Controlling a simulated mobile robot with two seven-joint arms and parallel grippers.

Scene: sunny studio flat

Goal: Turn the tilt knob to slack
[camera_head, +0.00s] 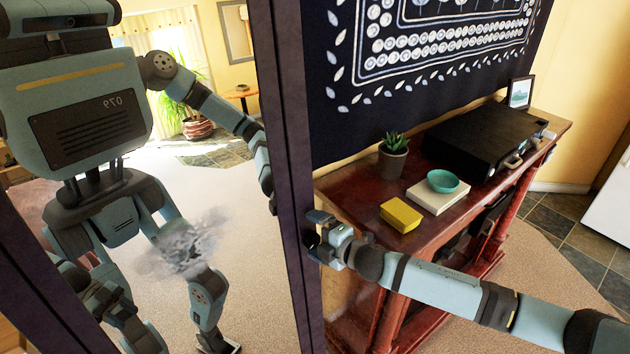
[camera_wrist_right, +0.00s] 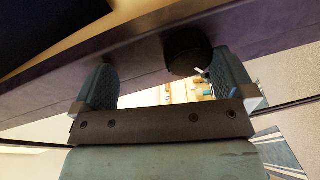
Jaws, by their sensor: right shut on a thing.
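A tall mirror in a dark purple-brown frame (camera_head: 292,200) stands in front of me. The tilt knob (camera_wrist_right: 187,50) is a dark round knob on the frame, seen in the right wrist view. The knob looks closer to the right-hand finger in that view. In the head view the gripper hides the knob. No slack marking can be read. My left gripper shows only as a reflection in the mirror.
Right of the mirror, a red wooden cabinet (camera_head: 345,185) carries a potted succulent (camera_head: 393,158), a yellow box (camera_head: 401,216), a teal bowl (camera_head: 443,181) on a cream block, a black case (camera_head: 480,138) and a picture frame (camera_head: 520,93). A dark patterned hanging (camera_head: 350,120) covers the wall behind.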

